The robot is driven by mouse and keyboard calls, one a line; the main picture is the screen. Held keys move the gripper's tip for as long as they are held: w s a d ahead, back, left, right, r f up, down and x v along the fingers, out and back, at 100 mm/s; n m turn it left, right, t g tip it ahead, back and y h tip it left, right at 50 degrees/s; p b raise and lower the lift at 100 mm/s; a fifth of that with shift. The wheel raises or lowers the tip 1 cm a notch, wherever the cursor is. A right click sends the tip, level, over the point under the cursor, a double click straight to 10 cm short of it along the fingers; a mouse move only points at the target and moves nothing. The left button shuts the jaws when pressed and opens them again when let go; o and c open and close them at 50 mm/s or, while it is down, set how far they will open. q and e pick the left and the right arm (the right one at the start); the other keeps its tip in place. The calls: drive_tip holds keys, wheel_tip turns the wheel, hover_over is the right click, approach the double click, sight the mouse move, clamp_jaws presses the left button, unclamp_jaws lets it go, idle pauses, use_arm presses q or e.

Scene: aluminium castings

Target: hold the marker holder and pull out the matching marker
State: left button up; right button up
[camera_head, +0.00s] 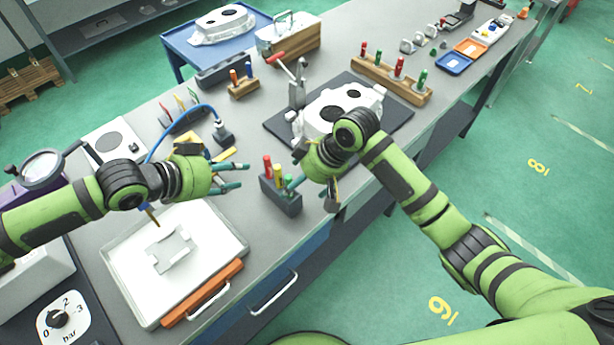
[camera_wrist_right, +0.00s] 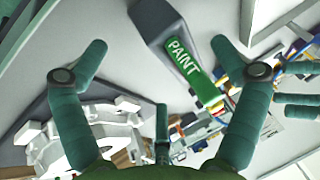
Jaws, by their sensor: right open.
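A dark grey marker holder (camera_head: 283,203) stands near the table's front edge, with a red marker (camera_head: 268,166), a yellow marker (camera_head: 279,172) and a green marker (camera_head: 290,180) upright in it. In the right wrist view, the green marker (camera_wrist_right: 186,62), labelled PAINT, and part of the grey holder (camera_wrist_right: 160,28) lie between my spread fingers. My right gripper (camera_head: 308,192) is open just right of the holder and partly hides it; it also shows in its wrist view (camera_wrist_right: 168,62). My left gripper (camera_head: 241,176) is left of the holder, fingers apart with nothing seen between them.
A white tray (camera_head: 120,262) with an orange handle lies left of the holder. A white casting (camera_head: 312,122) rests on a dark mat (camera_head: 392,115) behind my right gripper. A wooden rack (camera_head: 385,82) and a small wooden block (camera_head: 243,91) hold other markers. The table edge is close.

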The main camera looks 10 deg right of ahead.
sight(295, 190)
drive_tip(key=x, duration=0.5)
drive_tip(key=shift+s, duration=0.1)
drive_tip(key=c, duration=1.4)
drive_tip(key=shift+c, duration=0.2)
